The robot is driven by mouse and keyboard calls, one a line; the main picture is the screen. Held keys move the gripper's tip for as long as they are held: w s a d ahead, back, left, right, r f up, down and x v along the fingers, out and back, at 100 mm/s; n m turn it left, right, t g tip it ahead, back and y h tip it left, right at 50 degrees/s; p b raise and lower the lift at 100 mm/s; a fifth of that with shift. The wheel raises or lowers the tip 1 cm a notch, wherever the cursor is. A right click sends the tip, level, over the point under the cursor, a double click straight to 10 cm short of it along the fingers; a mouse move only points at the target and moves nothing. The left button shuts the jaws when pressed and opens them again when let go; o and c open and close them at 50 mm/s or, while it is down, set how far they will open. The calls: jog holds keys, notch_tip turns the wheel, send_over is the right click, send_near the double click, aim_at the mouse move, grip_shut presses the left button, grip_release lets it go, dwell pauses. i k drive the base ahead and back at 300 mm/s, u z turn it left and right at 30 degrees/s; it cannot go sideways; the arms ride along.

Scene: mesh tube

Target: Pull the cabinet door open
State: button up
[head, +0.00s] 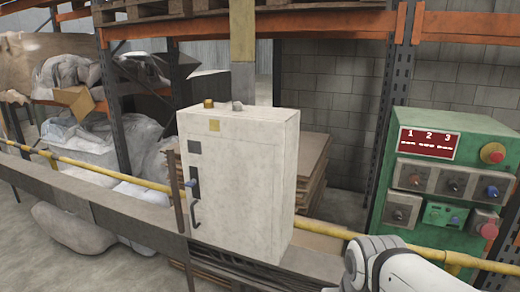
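The cabinet (248,190) is a tall, worn off-white box standing near the middle of the head view. A dark handle (195,215) sits low near its left edge. A blue knob (190,183) and dark plates are above the handle. A small yellow label is near the top. The door looks shut, with no visible gap. My white arm shows at the bottom right, to the right of the cabinet and apart from the handle. My gripper is not in view.
A yellow rail (330,230) runs behind and beside the cabinet. A green control panel (445,185) with several knobs stands at right. Stacked boards (312,165) are behind the cabinet. Orange racking and wrapped bags fill the back left. A dark post (181,205) stands close to the handle.

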aim_at(236, 164)
jog(key=z, duration=1.9)
jog(key=k, duration=1.35)
jog(key=u, duration=1.2)
jog(key=i, duration=1)
jog(key=u, duration=0.1)
